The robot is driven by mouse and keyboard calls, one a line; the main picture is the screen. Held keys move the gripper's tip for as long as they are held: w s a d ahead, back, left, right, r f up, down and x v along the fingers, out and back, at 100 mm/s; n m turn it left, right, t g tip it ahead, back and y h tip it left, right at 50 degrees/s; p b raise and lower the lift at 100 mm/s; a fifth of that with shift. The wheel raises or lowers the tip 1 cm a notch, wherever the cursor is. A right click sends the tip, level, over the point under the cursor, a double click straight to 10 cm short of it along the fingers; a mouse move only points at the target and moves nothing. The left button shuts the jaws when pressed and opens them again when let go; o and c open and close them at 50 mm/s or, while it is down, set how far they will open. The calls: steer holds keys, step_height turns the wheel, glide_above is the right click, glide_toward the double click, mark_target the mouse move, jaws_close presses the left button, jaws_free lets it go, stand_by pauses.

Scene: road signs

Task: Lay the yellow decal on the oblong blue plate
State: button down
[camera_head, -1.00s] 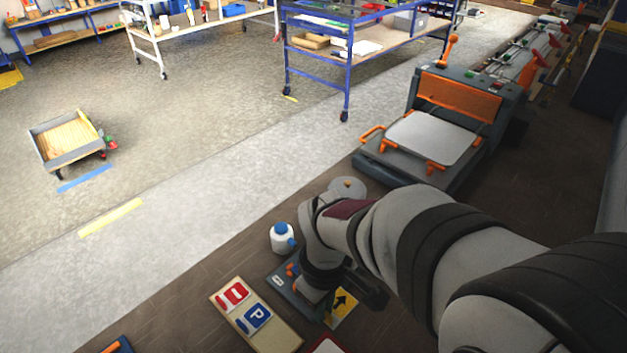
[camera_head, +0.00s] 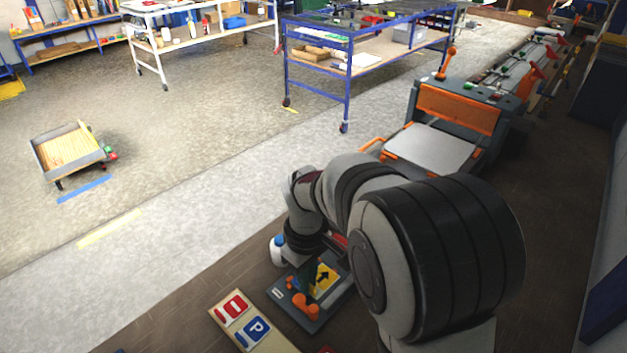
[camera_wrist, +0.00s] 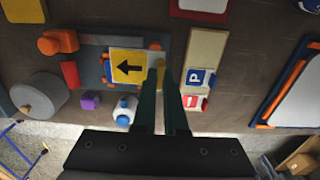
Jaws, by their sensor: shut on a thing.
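The yellow decal with a black arrow (camera_wrist: 128,67) shows in the wrist view, and in the head view (camera_head: 325,276) beside my arm. My gripper (camera_wrist: 164,73) is shut on the decal's right edge, as seen in the wrist view. My fingers hide part of the decal's right side.
A pale board with a blue P label (camera_wrist: 196,77) and a red label (camera_wrist: 193,103) lies right of the plate. A white bottle with a blue cap (camera_wrist: 124,112) stands close by. An orange-and-grey press (camera_head: 458,107) stands behind. A blue-edged panel (camera_wrist: 296,90) lies far right.

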steer(key=shift+w+a+f, duration=0.35)
steer(key=shift+w+f, duration=0.85)
steer(key=shift+f, duration=0.5)
steer(key=shift+w+a+f, duration=0.3)
steer(key=shift+w+f, duration=0.9)
steer(key=shift+f, duration=0.45)
steer(key=shift+w+a+f, duration=0.35)
steer(key=shift+w+f, duration=0.85)
steer(key=shift+f, duration=0.5)
steer(key=shift+f, duration=0.25)
steer(key=shift+c, duration=1.3)
jaws_free()
step_height(320, 180, up, 7)
